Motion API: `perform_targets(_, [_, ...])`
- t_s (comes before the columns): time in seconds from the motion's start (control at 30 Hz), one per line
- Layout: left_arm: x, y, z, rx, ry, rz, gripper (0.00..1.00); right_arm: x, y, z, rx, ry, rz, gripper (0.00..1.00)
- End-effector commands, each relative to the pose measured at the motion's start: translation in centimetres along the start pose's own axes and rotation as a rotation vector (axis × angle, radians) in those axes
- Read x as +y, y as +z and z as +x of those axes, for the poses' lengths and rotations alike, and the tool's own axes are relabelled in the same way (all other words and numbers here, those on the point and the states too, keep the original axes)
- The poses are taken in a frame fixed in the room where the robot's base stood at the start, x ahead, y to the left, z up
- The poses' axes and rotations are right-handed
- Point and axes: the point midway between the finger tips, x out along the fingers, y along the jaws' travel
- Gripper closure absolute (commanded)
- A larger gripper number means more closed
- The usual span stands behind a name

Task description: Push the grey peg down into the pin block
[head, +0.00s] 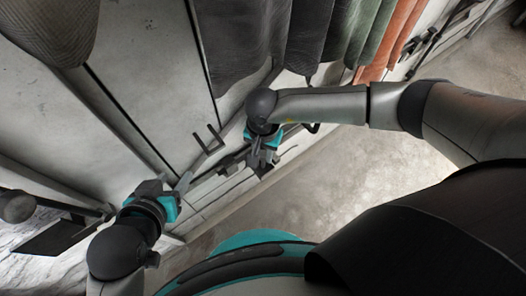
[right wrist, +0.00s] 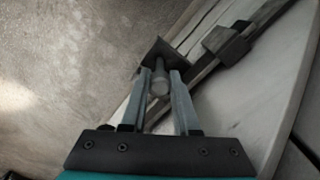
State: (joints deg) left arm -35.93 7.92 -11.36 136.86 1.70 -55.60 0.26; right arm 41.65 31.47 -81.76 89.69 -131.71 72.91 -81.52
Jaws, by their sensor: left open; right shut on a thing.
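In the right wrist view, the grey peg (right wrist: 160,84) stands between the two fingers of my right gripper (right wrist: 161,74), its rounded end towards the camera. The gripper is shut on it. The peg's far end meets a small dark square block (right wrist: 152,52), which looks like the pin block. How deep the peg sits is hidden. In the head view, my right gripper (head: 262,158) is over the dark block (head: 263,170), and the peg cannot be made out there. My left gripper (head: 184,182) is open, to the left of the right one and apart from the block.
A second dark block (right wrist: 228,42) sits on the narrow rail beside the pin block. Hanging cloths, grey, green and orange (head: 377,45), line the top of the head view. A rounded dark grey form (head: 52,30) is at the upper left. The concrete floor (head: 350,165) is clear at right.

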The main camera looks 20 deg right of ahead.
Motion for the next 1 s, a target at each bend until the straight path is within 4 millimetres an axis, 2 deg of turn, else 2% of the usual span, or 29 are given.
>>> perform_targets(0.7, [-0.1, 1.2, 1.2, 0.000, 0.000, 0.000, 0.48, -0.1, 0.0, 1.9, 0.000, -0.001, 0.000, 1.00])
perform_targets(0.73, [-0.1, 1.2, 1.2, 0.000, 0.000, 0.000, 0.48, -0.1, 0.0, 1.9, 0.000, -0.001, 0.000, 0.70])
perform_targets(1.0, [-0.1, 1.1, 1.1, 0.000, 0.000, 0.000, 0.48, 0.0, 0.0, 1.8, 0.000, -0.001, 0.000, 0.40])
